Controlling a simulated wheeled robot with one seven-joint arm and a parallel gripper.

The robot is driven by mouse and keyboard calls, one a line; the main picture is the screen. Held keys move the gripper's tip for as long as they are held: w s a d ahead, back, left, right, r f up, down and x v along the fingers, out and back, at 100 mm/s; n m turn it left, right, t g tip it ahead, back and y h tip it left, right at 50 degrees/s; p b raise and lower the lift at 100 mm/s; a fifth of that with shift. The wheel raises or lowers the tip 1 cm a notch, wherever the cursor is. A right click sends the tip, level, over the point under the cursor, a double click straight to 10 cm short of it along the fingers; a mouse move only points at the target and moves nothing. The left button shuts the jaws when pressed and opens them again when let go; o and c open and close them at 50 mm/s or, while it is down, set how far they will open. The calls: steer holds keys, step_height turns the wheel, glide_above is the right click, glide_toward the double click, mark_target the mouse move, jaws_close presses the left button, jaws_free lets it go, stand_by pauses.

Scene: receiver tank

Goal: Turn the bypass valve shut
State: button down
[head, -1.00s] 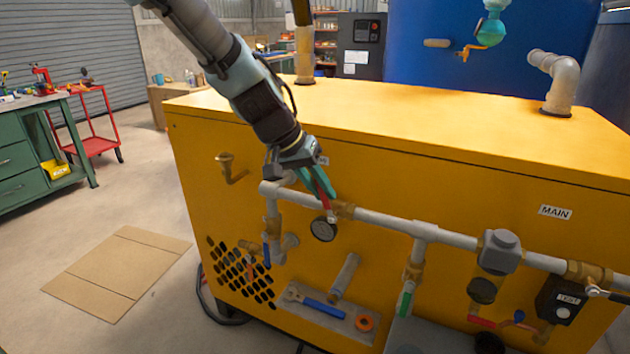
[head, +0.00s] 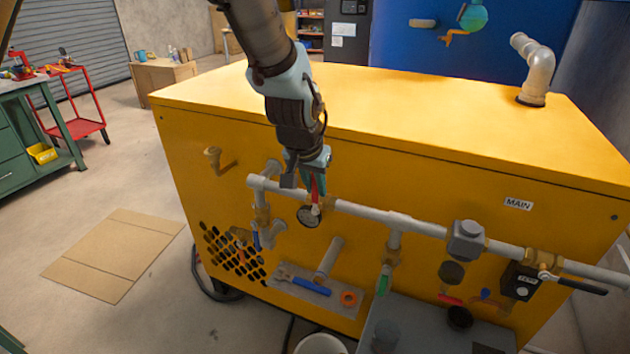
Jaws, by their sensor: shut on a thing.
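My gripper (head: 313,178) points down at the front of the yellow cabinet. The lever stands roughly upright in the picture, across the run of the pipe. Its brass valve body (head: 329,204) is partly hidden by the lever and fingers. A round gauge (head: 307,216) hangs just below. No label naming the bypass valve is readable.
Other levers are blue (head: 256,240), green (head: 383,281), red (head: 450,300) and black (head: 583,287). A MAIN label (head: 518,204) is on the yellow cabinet (head: 420,150). A wrench (head: 305,285) and orange ring (head: 348,298) lie on a ledge. A grey bench (head: 405,318) stands in front.

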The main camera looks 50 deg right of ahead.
steer(key=shift+a+f, duration=0.1)
steer(key=c, duration=0.8)
jaws_free()
steer(key=b+v, duration=0.2)
steer(key=v, duration=0.9)
